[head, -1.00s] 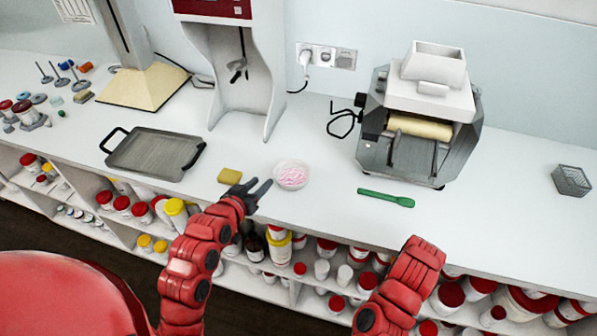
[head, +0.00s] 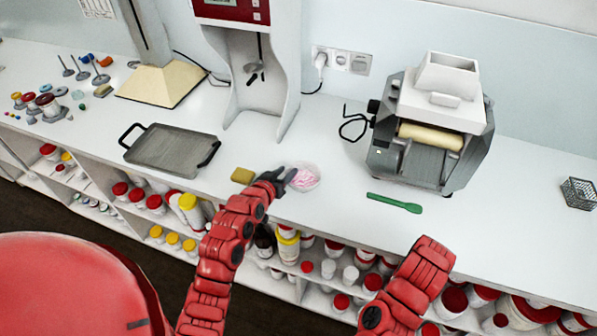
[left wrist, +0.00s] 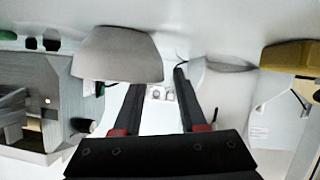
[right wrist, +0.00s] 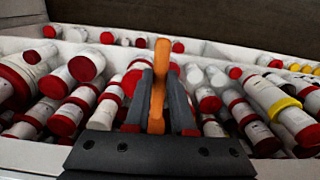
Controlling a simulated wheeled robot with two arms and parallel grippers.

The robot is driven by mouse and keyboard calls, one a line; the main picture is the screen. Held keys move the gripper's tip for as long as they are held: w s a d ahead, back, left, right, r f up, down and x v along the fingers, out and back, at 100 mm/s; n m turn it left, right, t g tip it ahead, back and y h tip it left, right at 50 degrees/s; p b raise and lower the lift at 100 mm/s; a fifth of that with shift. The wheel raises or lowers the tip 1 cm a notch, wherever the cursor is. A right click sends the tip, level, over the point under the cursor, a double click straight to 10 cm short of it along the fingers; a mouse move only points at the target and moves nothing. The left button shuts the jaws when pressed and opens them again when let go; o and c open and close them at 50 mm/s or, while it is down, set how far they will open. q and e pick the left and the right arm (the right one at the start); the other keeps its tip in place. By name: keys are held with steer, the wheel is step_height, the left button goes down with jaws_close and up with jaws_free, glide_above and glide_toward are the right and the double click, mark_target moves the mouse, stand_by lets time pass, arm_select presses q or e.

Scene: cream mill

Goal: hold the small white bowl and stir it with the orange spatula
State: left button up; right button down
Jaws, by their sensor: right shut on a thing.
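The small white bowl (head: 308,184) with pink contents stands on the counter in the head view. My left gripper (head: 287,178) is at the bowl's left side and covers part of its rim. In the left wrist view the bowl (left wrist: 118,55) is upside down in the picture, near the tip of one finger. The left fingers (left wrist: 158,82) are apart with nothing clearly between them. In the head view the right gripper and spatula are hidden.
A yellow sponge (head: 242,175) lies left of the bowl, a grey tray (head: 170,150) farther left. A green spatula (head: 395,203) lies right of the bowl, before the roller mill (head: 425,130). Shelves of jars (right wrist: 250,100) run below the counter.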

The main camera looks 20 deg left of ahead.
arm_select(q)
jaws_close()
steer(key=shift+f, duration=0.1)
stand_by(1.1)
steer(key=shift+o, duration=0.5)
jaws_free()
